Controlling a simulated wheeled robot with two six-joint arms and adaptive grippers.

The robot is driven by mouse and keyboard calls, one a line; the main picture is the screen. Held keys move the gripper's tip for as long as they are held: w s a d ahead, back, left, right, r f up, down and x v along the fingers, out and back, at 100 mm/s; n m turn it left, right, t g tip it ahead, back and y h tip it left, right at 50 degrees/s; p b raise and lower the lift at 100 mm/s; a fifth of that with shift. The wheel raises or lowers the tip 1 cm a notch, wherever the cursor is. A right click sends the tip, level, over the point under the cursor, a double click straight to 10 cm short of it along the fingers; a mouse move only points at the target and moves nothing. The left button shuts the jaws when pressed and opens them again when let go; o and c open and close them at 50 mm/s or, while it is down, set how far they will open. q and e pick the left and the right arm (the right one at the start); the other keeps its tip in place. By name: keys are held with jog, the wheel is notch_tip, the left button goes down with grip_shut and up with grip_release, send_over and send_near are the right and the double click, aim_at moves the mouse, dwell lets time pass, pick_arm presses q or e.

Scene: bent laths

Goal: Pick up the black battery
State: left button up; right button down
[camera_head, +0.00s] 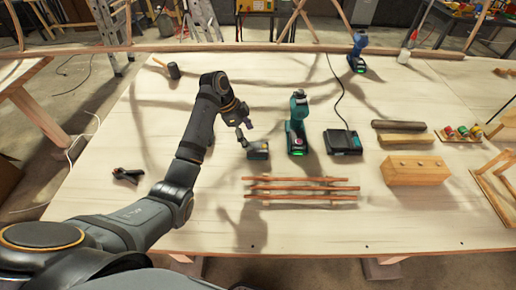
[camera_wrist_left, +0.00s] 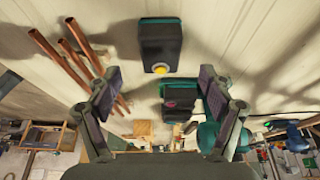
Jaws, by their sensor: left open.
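My left gripper (camera_head: 243,132) is open and empty, just behind and above the battery in the head view. In the wrist view its two fingers (camera_wrist_left: 160,82) stand wide apart, with the battery beyond the tips, roughly centred between them. No contact with it shows. My right gripper is not in view.
A teal drill (camera_head: 297,125) stands close to the battery's right. A black charger (camera_head: 342,141) with a cable lies farther right. Wooden blocks (camera_head: 415,171) are at right; a mallet (camera_head: 172,70) lies at the back left.

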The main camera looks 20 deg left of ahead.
aim_at(257, 147)
pick_arm(q)
jog(key=shift+p+x, duration=0.3)
jog(key=shift+x, duration=0.45)
jog(key=x, duration=0.1)
jog(key=p+x, duration=0.1)
jog(key=shift+d+f, duration=0.2)
jog(key=shift+d, duration=0.2)
jog(key=shift+x, duration=0.9)
jog(key=shift+w+f, duration=0.1)
jog(key=shift+w, duration=0.05)
jog(key=shift+a, duration=0.1)
jog(key=c, duration=1.4)
jog(key=shift+c, duration=0.8)
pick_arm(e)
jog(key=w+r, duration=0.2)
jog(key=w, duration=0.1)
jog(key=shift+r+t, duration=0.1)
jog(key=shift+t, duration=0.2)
